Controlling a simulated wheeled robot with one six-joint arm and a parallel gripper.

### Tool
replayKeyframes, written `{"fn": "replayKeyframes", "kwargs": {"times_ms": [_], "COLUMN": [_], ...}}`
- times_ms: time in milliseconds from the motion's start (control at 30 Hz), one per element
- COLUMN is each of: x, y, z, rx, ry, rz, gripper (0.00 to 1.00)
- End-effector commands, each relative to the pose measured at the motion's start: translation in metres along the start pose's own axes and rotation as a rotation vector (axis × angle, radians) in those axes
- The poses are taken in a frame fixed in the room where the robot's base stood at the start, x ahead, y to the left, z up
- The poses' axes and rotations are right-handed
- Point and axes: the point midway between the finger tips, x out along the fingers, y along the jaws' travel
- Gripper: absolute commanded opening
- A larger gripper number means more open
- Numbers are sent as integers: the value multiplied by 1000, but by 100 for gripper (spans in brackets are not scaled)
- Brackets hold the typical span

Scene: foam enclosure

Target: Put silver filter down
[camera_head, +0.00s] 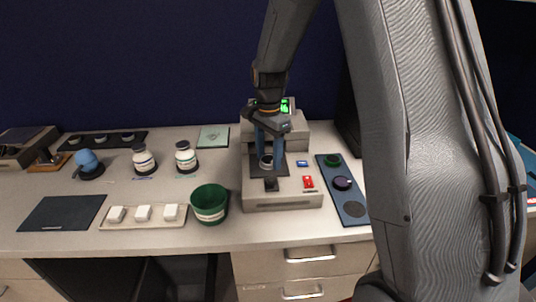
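My gripper (269,159) points down over the grey bench device (286,200), with its two blue fingers apart. A small round silver filter (266,163) shows between the fingertips, and the fingers appear closed on its sides. The filter is at or just above the dark square plate (284,171) on top of the device. I cannot tell whether it touches the plate. The fingers hide part of its rim.
A blue strip with round discs (355,211) lies right of the device. A green cup (209,204), a tray with white blocks (117,226) and two white jars (186,158) stand left. A dark mat (61,213) lies further left. My arm hides the right side.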

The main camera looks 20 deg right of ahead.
Motion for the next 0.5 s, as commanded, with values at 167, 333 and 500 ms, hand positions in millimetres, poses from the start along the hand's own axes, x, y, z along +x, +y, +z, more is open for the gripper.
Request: {"fn": "replayKeyframes", "kwargs": {"times_ms": [167,333,500], "x": [0,-1,-13], "y": [0,0,-2], "z": [0,0,0], "rx": [0,0,0], "ry": [0,0,2], "rz": [0,0,-4], "gripper": [61,61,61]}}
